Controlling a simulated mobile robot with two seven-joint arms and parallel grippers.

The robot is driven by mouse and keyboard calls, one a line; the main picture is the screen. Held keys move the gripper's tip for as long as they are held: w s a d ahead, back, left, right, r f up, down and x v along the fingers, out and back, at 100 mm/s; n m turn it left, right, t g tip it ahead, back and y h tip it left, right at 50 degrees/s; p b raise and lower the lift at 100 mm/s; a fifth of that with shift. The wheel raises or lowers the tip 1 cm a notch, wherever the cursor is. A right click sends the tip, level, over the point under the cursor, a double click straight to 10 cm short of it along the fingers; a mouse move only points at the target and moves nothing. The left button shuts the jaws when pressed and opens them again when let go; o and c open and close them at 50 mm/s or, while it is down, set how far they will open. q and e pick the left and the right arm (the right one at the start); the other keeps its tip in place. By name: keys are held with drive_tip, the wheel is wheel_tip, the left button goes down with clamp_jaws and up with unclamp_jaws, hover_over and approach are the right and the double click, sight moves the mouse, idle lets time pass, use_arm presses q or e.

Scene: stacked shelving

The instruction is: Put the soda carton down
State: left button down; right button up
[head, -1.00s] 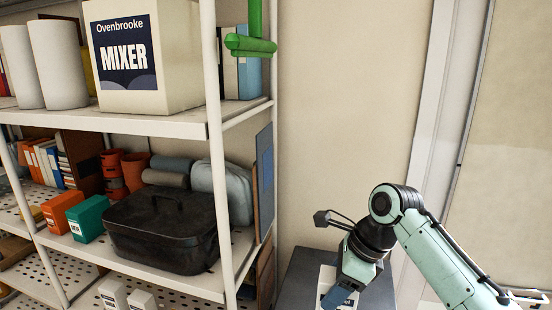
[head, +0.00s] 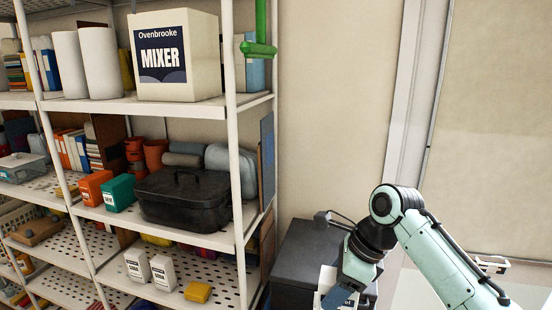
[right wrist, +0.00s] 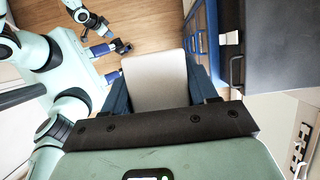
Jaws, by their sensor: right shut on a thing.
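My right gripper (head: 340,297) is low at the right of the shelving in the head view. It is shut on a white soda carton (head: 326,278), partly hidden by the gripper and cut by the frame's bottom edge. In the right wrist view the pale carton (right wrist: 157,75) sits between the dark blue fingers of the right gripper (right wrist: 158,95), above the wooden floor. Two similar white soda cartons (head: 163,272) stand side by side on the lower perforated shelf (head: 222,272). My left gripper (right wrist: 108,60) shows small in the right wrist view; its jaw state is unclear.
A dark cabinet (head: 300,248) stands behind the held carton. A yellow box (head: 198,291) lies right of the shelved cartons. A white shelf post (head: 238,190) stands between them and my arm. Above are a black roasting pan (head: 185,200) and a mixer box (head: 178,60).

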drive_tip(key=s+d+f+n+g+h, duration=0.1)
drive_tip(key=d+f+n+g+h, duration=0.1)
drive_tip(key=f+n, duration=0.8)
drive_tip(key=s+d+f+n+g+h, duration=0.1)
drive_tip(key=f+n, duration=1)
drive_tip(key=f, duration=1.5)
drive_tip(key=d+g+h, duration=0.1)
drive_tip(key=d+g, duration=0.1)
drive_tip(key=d, duration=0.1)
drive_tip(key=shift+f+g, duration=0.3)
